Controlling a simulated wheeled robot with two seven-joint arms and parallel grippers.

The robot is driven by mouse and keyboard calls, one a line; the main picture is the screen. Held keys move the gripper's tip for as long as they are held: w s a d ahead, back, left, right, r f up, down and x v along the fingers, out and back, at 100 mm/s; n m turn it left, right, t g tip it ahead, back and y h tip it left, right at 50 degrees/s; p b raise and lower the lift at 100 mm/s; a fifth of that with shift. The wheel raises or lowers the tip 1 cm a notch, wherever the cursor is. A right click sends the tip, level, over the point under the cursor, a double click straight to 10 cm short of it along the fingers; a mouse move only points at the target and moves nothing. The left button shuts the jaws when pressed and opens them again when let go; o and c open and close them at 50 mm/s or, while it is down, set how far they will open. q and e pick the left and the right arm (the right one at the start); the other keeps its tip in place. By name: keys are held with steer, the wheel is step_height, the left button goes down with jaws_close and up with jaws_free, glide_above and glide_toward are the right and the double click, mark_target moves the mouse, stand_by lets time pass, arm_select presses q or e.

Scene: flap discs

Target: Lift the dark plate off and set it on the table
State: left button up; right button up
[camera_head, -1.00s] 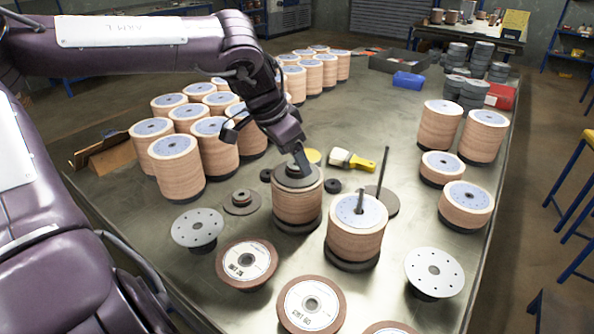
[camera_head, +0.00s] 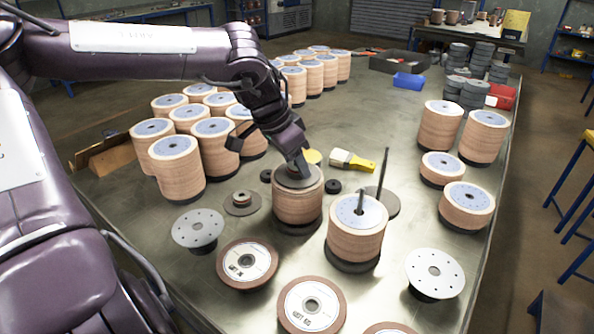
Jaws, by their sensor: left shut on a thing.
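The dark plate (camera_head: 290,181) is a flat dark disc on top of a tan stack of discs (camera_head: 297,205) near the middle of the table, in the head view. My left gripper (camera_head: 302,168) reaches down onto it from the upper left and is shut on the plate's middle. The fingers hide part of the plate. The plate still looks seated on the stack, and I see no clear gap under it. My right gripper is not in view.
A stack with a spindle (camera_head: 357,235) stands just right of it. Another dark base with a rod (camera_head: 380,201) is behind that.

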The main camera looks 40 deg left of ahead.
arm_select(q)
step_height(320, 180, up, 10)
stand_by(0.6)
stand_by(0.4)
